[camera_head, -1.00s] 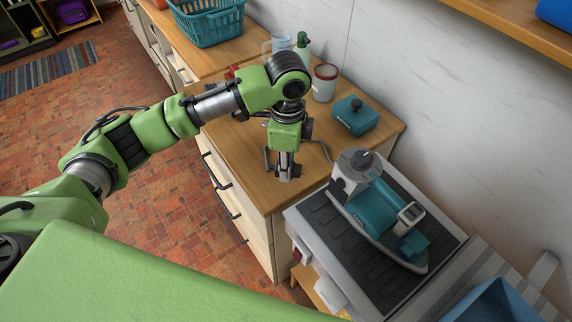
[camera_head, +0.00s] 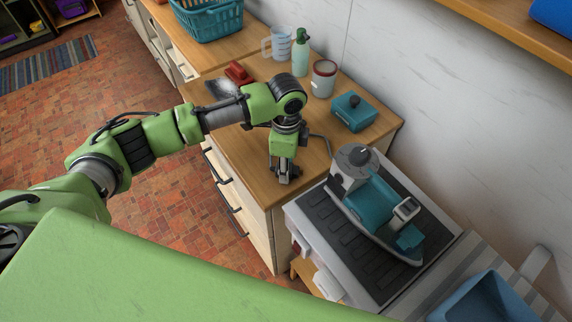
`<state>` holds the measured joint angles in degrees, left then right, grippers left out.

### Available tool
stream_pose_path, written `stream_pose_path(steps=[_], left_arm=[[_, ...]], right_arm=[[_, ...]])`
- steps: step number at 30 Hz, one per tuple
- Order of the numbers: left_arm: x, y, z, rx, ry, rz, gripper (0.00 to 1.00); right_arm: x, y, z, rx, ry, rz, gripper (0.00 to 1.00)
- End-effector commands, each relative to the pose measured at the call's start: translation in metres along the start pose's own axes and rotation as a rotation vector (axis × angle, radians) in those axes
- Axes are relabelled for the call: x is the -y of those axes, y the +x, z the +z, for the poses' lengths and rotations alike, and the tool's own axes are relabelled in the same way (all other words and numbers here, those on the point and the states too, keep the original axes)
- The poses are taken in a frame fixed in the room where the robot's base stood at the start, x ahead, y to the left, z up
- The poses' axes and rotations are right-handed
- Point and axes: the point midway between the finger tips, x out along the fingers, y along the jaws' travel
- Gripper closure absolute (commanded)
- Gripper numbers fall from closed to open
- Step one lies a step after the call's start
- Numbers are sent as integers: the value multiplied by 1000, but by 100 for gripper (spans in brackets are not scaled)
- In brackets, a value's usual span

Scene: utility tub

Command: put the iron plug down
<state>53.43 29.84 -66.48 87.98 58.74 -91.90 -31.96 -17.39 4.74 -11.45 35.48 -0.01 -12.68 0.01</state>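A teal and grey iron (camera_head: 370,202) lies on the dark ribbed top (camera_head: 335,237) of a white unit at the right. The arm from the left reaches over the wooden counter, and my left gripper (camera_head: 285,180) points down near the counter's front right corner. A dark curved piece, perhaps cord, shows just right of the gripper; I cannot tell what it joins. The plug itself cannot be made out. The fingertips are small and dark, so I cannot tell whether they hold it. My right gripper is not in view.
On the wooden counter (camera_head: 310,165) stand a teal box with a knob (camera_head: 353,112), a white and red canister (camera_head: 323,79), a spray bottle (camera_head: 301,52), a measuring jug (camera_head: 277,43) and a red brush-like item (camera_head: 238,72). A blue basin (camera_head: 490,300) is at lower right.

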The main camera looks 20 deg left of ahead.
Motion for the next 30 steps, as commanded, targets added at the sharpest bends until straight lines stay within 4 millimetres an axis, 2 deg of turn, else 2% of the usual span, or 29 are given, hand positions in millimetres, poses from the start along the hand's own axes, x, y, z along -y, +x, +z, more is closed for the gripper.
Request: stream_pose_path(steps=[10, 14, 17, 24, 30], left_arm=[[0, -1, 0, 0, 0, -1, 58], [1, -8, 0, -1, 0, -3, 58], [2, -22, 0, -2, 1, -5, 58], [2, -74, 0, -2, 1, -5, 58], [1, -108, -1, -1, 0, -3, 58]], right_arm=[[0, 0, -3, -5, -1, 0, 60], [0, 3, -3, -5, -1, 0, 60], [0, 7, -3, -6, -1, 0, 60], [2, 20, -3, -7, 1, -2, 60], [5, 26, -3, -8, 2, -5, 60]])
